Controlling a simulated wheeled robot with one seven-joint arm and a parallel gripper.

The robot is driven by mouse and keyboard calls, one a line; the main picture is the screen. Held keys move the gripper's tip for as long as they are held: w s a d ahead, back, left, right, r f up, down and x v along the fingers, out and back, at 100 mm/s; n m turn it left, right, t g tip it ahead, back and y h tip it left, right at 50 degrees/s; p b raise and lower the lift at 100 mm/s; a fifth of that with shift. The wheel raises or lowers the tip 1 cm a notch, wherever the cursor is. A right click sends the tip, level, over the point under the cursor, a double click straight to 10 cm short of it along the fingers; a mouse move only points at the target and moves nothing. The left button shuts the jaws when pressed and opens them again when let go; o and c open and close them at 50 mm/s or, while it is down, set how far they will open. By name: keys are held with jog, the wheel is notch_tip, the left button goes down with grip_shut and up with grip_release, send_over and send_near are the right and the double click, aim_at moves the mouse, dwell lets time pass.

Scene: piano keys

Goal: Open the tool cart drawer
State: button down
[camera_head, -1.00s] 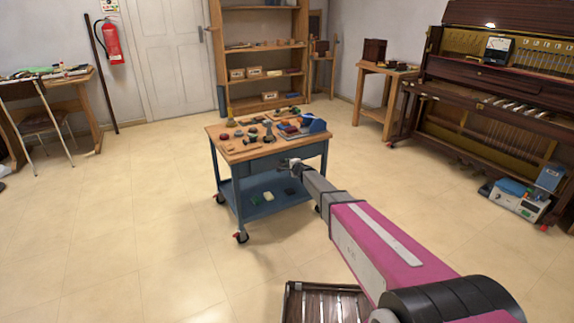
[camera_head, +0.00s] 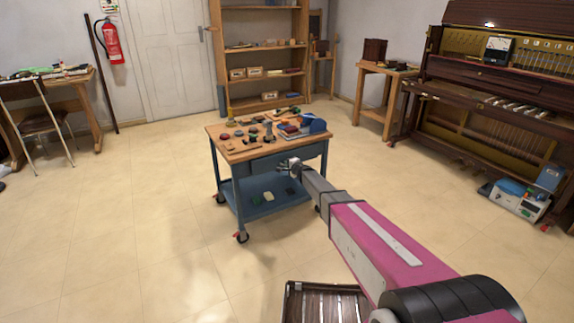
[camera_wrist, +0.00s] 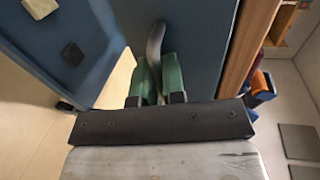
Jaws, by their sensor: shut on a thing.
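The tool cart (camera_head: 262,150) has a wooden top, blue legs and a blue lower shelf, and stands on casters in the middle of the room. Its blue drawer front (camera_wrist: 196,38) fills the upper middle of the wrist view. A dark curved handle (camera_wrist: 155,42) stands out from that front. My gripper (camera_wrist: 158,72) has its green fingers on either side of the handle and is shut on it. In the head view my gripper (camera_head: 290,166) is at the near side of the cart, just below the top. The handle is too small to make out there.
Tools and small parts cover the cart top, with a blue bin (camera_head: 317,125) at its right end. A dark slatted crate (camera_head: 325,300) is on the floor below my arm. An opened piano (camera_head: 490,110) stands at the right. The floor around the cart is clear.

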jog(key=f+v, duration=0.2)
jog(key=v, duration=1.2)
jog(key=s+f+v, duration=0.1)
jog(key=f+v, duration=0.2)
jog(key=v, duration=1.1)
jog(key=shift+d+f, duration=0.35)
jog(key=shift+d, duration=0.1)
jog(key=shift+s, duration=0.15)
jog(key=c, duration=1.2)
grip_release()
jog(key=shift+s, duration=0.1)
jog(key=v, duration=1)
jog(key=shift+s+d+r, duration=0.15)
jog(key=shift+s+d, duration=0.05)
jog(key=shift+s, duration=0.05)
